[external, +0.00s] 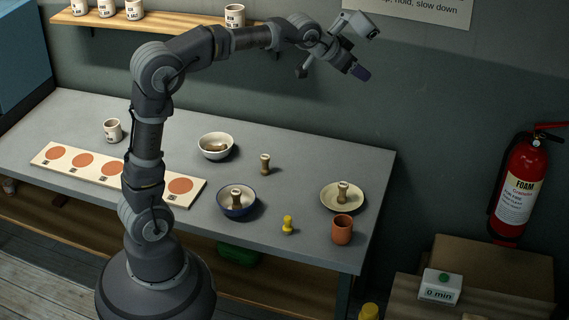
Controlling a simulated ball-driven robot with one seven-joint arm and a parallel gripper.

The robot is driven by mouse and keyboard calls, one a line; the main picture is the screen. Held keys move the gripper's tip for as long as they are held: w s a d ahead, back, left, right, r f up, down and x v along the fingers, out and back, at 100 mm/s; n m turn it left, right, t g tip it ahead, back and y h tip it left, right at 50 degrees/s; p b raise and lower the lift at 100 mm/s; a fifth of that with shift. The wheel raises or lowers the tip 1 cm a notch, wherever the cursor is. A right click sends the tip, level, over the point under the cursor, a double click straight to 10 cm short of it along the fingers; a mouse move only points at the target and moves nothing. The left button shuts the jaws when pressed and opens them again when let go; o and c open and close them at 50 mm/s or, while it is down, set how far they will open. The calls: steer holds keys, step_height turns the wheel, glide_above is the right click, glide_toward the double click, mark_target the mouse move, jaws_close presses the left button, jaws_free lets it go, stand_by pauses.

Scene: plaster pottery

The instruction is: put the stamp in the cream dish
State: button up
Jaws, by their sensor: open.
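The cream dish (327,197) is a shallow, pale yellowish dish near the table's right end. A brown stamp with a pale top (342,193) stands upright in it. A similar stamp (265,164) stands on the bare table to the left. Another stamp (236,199) stands in a dark blue-rimmed bowl (250,210). A brown piece, perhaps a stamp, lies in a white bowl (204,149). A small yellow stamp-like piece (288,225) stands near the front edge. My gripper (361,73) is open and empty, high above the table's back right side.
A terracotta cup (342,230) stands just in front of the cream dish. A long board with orange discs (108,175) and a small pale cup (113,131) are at the left. A shelf with jars (190,20) hangs behind my arm. The table's back right is clear.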

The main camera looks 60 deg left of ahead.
steer(key=s+d+r+t, duration=0.2)
steer(key=s+r, duration=0.6)
steer(key=r, duration=0.4)
steer(key=s+d+r+t+h, duration=0.1)
steer(key=s+d+r+t, duration=0.1)
steer(key=s+r, duration=0.6)
step_height(320, 180, up, 4)
steer(key=shift+s+d+f+t, duration=0.1)
steer(key=shift+s+d+t, duration=0.3)
steer(key=shift+t, duration=0.3)
